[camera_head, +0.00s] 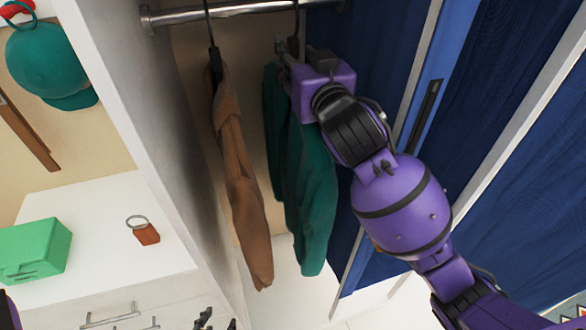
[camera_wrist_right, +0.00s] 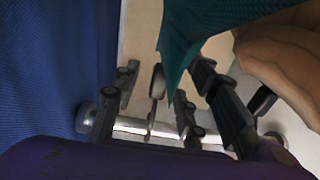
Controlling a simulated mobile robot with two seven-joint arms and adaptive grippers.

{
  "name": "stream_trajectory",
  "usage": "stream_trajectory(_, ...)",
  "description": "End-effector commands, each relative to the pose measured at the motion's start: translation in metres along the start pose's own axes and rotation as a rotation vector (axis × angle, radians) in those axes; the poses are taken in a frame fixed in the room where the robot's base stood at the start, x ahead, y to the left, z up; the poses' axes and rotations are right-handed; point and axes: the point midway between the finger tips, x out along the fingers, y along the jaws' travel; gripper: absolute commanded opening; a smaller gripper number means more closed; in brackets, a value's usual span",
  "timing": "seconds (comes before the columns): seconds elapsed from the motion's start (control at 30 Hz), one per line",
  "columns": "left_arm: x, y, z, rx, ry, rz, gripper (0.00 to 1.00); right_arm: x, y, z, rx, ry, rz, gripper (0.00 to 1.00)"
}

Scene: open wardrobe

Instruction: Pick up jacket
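A green jacket (camera_head: 308,195) hangs from the metal rod (camera_head: 225,11) in the wardrobe, right of a brown jacket (camera_head: 238,175). My right gripper (camera_head: 287,55) is up at the top of the green jacket, just below the rod. In the right wrist view, its fingers (camera_wrist_right: 158,90) are apart, with a dark hanger hook (camera_wrist_right: 157,82) between them. The green cloth (camera_wrist_right: 215,25) is close to the fingers on the right. The dark tips of my left gripper (camera_head: 216,320) show apart at the bottom edge of the head view, away from the jackets.
A white wardrobe panel (camera_head: 150,120) stands left of the jackets. A white shelf (camera_head: 95,215) beyond it holds a green box (camera_head: 35,250) and a key ring with a brown tag (camera_head: 146,233). A teal cap (camera_head: 52,62) hangs upper left. Blue doors (camera_head: 500,110) stand at right.

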Motion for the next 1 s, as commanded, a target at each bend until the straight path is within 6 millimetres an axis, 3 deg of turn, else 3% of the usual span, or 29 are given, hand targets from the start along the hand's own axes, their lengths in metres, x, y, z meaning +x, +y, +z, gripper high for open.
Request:
stream_trajectory(0.17, 0.0007, 0.0024, -0.0012, -0.004, 0.002, 0.002, 0.40, 0.0000, 0.0001, 0.0012, 0.000, -0.002, 0.000, 0.39)
stream_trajectory(0.47, -0.0003, 0.0006, 0.0012, -0.006, -0.002, -0.001, 0.40, -0.0002, 0.0002, 0.0012, 0.000, -0.002, 0.000, 0.00)
stream_trajectory(1.0, -0.0008, -0.0007, 0.0023, -0.007, -0.004, -0.004, 0.40, -0.0006, 0.0000, -0.0015, 0.000, 0.004, 0.000, 0.00)
